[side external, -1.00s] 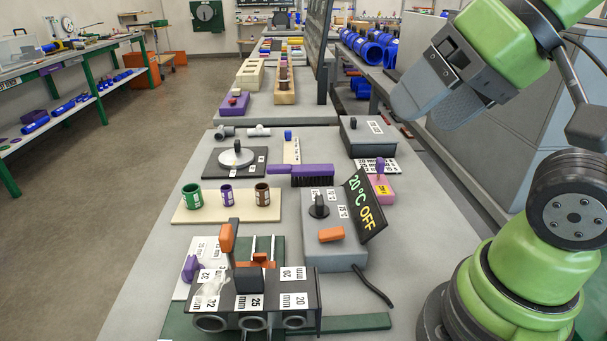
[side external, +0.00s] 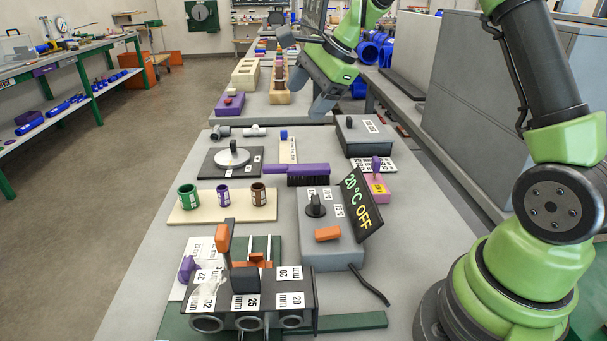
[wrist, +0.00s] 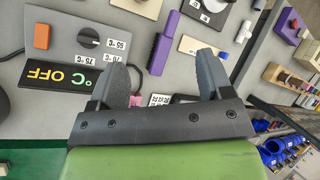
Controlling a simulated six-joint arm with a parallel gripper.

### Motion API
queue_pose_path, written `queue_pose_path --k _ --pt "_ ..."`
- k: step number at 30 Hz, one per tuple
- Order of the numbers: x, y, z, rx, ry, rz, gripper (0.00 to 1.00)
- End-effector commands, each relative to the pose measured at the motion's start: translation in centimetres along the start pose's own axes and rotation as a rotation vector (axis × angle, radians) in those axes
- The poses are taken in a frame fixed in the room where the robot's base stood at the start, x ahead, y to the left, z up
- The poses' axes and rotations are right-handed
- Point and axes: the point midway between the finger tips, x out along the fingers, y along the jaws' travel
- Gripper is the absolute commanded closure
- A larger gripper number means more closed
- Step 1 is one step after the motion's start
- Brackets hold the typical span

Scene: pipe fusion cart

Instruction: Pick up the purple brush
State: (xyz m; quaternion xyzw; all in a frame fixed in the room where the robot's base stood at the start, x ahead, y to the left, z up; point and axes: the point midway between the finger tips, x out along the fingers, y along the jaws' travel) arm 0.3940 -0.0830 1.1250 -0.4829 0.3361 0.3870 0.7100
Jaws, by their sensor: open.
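The purple brush (side external: 297,169) lies on the grey cart top, its plain handle toward the left and its dark bristles toward the right in the side view. In the wrist view the brush (wrist: 164,40) lies beyond the fingertips, roughly in line with the gap between them. My gripper (side external: 322,105) is raised above and behind the brush in the side view, apart from it. In the wrist view my gripper (wrist: 163,70) has its two grey fingers spread with nothing held between them.
Near the brush are a grey control box (side external: 331,254) with its "20°C OFF" sign (side external: 361,201), a pink block (side external: 374,189), a dark grey box (side external: 362,137), a round plate on a black base (side external: 229,164) and a cream board with coloured rings (side external: 223,212).

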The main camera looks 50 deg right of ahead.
Motion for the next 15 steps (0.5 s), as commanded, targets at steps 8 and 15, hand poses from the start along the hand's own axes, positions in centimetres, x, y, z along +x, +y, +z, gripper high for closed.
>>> queue_pose_path --k 8,15 --pt "9.1 -0.4 -8.8 0.489 -0.017 0.014 0.27" --pt "12.2 0.4 -11.3 0.641 -0.023 0.014 0.27"
